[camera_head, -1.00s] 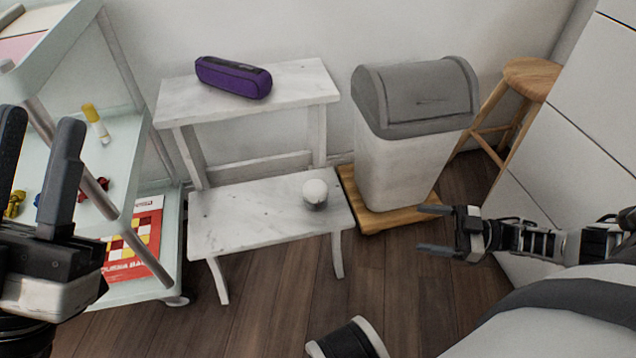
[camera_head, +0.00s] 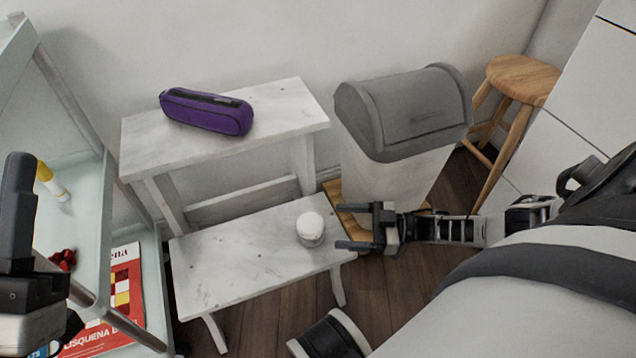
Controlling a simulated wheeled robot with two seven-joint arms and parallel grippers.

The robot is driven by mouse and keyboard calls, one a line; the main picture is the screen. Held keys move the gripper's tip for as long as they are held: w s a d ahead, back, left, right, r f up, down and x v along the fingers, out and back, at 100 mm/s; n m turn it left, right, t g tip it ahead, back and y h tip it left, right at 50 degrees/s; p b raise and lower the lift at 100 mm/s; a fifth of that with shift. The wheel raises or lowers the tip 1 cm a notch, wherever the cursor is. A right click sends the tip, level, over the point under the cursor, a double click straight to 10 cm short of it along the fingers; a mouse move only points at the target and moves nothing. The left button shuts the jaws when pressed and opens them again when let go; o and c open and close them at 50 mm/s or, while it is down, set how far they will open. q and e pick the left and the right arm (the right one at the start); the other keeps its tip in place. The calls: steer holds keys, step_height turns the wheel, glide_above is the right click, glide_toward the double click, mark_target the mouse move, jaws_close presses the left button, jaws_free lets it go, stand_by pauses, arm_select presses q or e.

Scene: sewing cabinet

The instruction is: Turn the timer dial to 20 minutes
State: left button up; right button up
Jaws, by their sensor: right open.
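The timer (camera_head: 311,229) is a small round thing with a white domed top and a grey base. It stands on the lower step of the white step stool (camera_head: 215,262), near its right end. Its dial markings are too small to read. My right gripper (camera_head: 356,227) is open and empty, just right of the timer, with its fingers pointing left and apart from it. My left gripper (camera_head: 22,215) shows only in part at the left edge; its jaw opening cannot be made out.
A purple case (camera_head: 207,111) lies on the stool's upper step. A grey-lidded bin (camera_head: 405,110) stands behind my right gripper, and a wooden stool (camera_head: 520,80) is at the back right. A pale green shelf cart (camera_head: 150,290) stands at the left with a red booklet (camera_head: 128,283).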

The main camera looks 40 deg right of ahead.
mark_target(322, 223)
steer(key=x, duration=0.6)
steer(key=shift+w+a, duration=0.25)
steer(key=shift+a, duration=0.05)
arm_select(q)
steer(key=shift+s+r+m+h, duration=0.1)
steer(key=shift+r+m+h, duration=0.15)
steer(key=shift+m+h, duration=0.2)
arm_select(e)
steer(key=c, duration=1)
